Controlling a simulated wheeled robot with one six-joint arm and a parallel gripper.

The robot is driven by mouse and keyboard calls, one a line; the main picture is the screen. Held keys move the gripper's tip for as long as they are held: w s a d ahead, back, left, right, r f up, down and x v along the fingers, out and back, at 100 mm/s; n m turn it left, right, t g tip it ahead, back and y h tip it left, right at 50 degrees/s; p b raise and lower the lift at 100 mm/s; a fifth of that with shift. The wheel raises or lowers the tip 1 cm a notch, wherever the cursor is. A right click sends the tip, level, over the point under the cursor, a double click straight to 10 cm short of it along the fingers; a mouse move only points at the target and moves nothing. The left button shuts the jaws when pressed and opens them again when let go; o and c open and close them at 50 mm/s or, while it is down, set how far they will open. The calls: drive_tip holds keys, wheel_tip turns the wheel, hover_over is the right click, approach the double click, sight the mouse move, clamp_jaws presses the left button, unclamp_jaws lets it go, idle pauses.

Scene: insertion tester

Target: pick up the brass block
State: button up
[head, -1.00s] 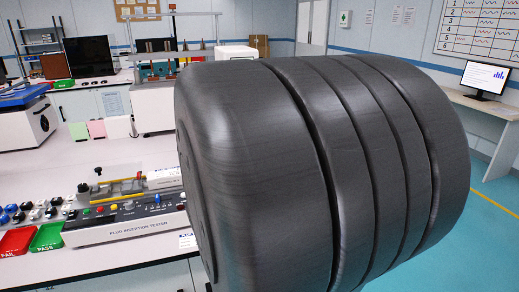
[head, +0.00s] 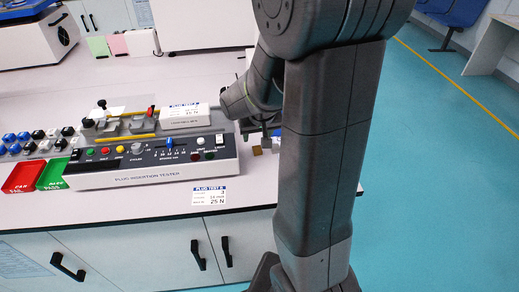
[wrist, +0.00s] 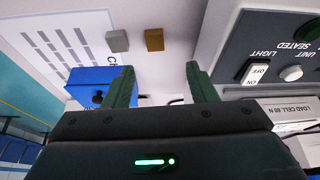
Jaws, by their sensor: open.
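The brass block (wrist: 154,40) is a small golden-brown cube on the white bench top in the wrist view. A similar grey block (wrist: 118,41) sits just left of it, with a gap between them. The brass block also shows small in the head view (head: 257,151), right of the tester. My gripper (wrist: 159,72) is open and empty. In the wrist view the brass block lies beyond the fingertips, roughly in line with the gap between them and apart from both. In the head view my arm partly hides the gripper.
The plug insertion tester (head: 140,172) stands left of the blocks; its panel (wrist: 262,50) shows close on the right in the wrist view. A blue box (wrist: 90,76) with a black knob is near the left finger. A label card (head: 209,196) lies at the bench's front.

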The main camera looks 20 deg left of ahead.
sight(257, 150)
drive_tip(key=x, duration=0.3)
drive_tip(key=shift+w+f, duration=0.1)
drive_tip(key=shift+f, duration=0.2)
drive_tip(key=x, duration=0.2)
drive_tip(key=d+x, duration=0.1)
drive_tip(key=x, duration=0.1)
drive_tip(key=shift+a+f, duration=0.15)
drive_tip(key=shift+f, duration=0.1)
drive_tip(key=shift+w+a+f, duration=0.15)
drive_tip(key=shift+w+f, duration=0.1)
drive_tip(key=shift+f, duration=0.2)
drive_tip(key=shift+c, duration=0.2)
drive_tip(key=c, duration=1.1)
